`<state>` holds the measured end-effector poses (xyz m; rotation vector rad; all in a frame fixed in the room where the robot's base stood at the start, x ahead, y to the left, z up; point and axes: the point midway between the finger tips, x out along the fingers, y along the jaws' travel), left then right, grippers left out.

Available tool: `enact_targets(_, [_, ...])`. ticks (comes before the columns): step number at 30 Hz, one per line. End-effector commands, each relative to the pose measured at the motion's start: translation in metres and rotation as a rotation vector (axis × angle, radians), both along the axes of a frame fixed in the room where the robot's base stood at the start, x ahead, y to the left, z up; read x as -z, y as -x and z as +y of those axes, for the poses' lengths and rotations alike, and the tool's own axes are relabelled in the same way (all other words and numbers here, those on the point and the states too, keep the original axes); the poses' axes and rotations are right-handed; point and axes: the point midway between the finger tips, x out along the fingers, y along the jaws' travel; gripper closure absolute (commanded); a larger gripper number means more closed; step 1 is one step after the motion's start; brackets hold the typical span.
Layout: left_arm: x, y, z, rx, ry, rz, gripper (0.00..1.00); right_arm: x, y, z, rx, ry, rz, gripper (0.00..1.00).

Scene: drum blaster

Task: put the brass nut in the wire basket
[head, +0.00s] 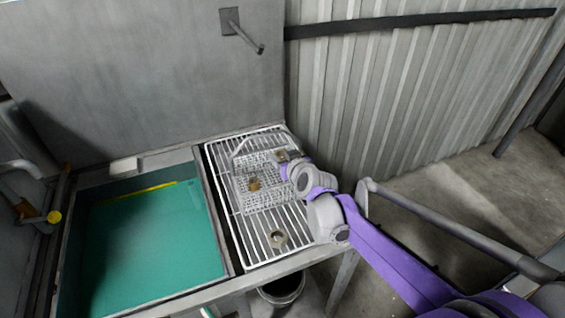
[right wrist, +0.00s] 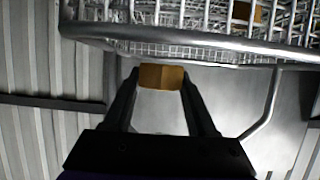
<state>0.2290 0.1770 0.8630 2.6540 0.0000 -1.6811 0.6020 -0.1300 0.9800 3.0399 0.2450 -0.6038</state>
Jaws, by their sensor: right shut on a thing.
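The wire basket (head: 268,198) stands on a white wire rack, and a brass-coloured piece (head: 254,184) lies inside it. My right gripper (head: 281,155) is at the basket's back right in the head view. In the right wrist view, the gripper (right wrist: 161,78) is shut on the brass nut (right wrist: 162,76), one finger on each side. The nut shows close to the wire basket's rim (right wrist: 190,42); I cannot tell whether they touch. The other brass piece (right wrist: 243,12) shows through the basket's wires. My left gripper is not in view.
The white rack (head: 247,255) carries a round metal ring (head: 277,238) at its front. A tank with a green surface (head: 150,245) lies to the left. A corrugated wall (head: 400,110) stands behind, and a black bucket (head: 283,290) sits below the rack.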

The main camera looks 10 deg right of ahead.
Motion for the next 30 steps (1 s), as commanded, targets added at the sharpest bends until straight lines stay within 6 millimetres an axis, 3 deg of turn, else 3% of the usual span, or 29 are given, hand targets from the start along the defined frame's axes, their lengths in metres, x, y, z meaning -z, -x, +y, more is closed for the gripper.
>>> enact_targets(5, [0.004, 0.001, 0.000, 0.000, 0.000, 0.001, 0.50, 0.026, 0.001, 0.000, 0.001, -0.001, 0.000, 1.00])
enact_targets(27, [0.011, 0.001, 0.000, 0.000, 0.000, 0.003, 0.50, 0.038, 0.001, 0.000, 0.000, -0.001, 0.000, 1.00])
enact_targets(28, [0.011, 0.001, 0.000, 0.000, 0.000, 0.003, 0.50, 0.038, 0.001, 0.000, 0.000, -0.001, 0.000, 0.39])
enact_targets(30, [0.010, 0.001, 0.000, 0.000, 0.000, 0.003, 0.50, 0.038, 0.001, 0.000, 0.000, -0.001, 0.000, 0.27])
